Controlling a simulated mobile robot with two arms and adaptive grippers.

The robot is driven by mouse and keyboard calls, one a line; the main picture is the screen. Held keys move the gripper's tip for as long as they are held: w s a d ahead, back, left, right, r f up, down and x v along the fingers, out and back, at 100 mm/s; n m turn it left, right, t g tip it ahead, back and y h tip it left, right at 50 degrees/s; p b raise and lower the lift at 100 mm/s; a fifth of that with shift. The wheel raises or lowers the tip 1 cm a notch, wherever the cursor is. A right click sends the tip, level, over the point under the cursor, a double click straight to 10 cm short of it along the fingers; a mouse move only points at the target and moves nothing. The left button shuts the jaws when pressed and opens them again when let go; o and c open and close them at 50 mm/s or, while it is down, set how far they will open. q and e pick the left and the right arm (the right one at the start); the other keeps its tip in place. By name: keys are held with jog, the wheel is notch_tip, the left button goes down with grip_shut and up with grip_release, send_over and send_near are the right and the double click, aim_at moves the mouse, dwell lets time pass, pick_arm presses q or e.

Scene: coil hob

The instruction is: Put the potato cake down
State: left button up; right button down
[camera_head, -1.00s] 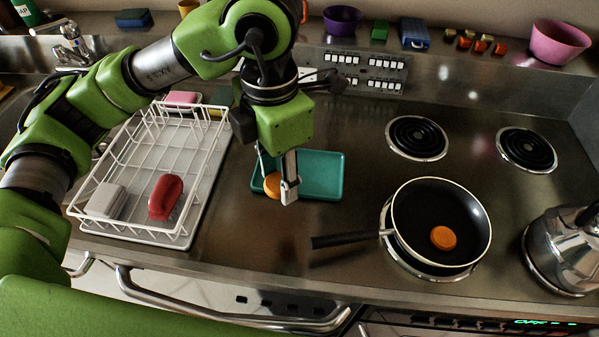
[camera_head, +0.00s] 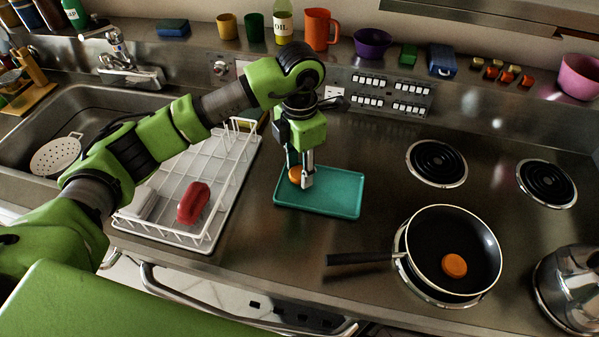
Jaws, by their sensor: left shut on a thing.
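My left gripper (camera_head: 301,179) points down over the left part of a teal tray (camera_head: 340,198). It is shut on an orange potato cake (camera_head: 295,174), which shows between and beside the fingers. I cannot tell whether the cake touches the tray or hangs just above it. A second orange potato cake (camera_head: 454,266) lies in the black frying pan (camera_head: 478,232) on the front burner. My right gripper is not in view.
A white dish rack (camera_head: 222,190) with a red item (camera_head: 193,203) stands left of the tray. The pan's handle (camera_head: 358,258) reaches toward the tray's front right. A kettle (camera_head: 572,290) stands at the right. The tray's right part is bare.

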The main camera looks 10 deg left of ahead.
aim_at(300, 171)
pick_arm(q)
notch_tip(300, 171, down, 3)
jog(key=shift+w+f+p, duration=0.1)
jog(key=shift+w+p, duration=0.05)
jog(key=shift+p, duration=0.8)
jog(key=shift+f+b, duration=0.35)
jog(key=shift+f, duration=0.05)
jog(key=o, duration=1)
jog(key=shift+r, duration=0.1)
jog(key=shift+r, duration=0.1)
jog(key=shift+r+p, duration=0.2)
jog(key=shift+p, duration=0.2)
notch_tip(300, 171, up, 10)
jog(key=b, duration=0.4)
jog(key=shift+r, duration=0.9)
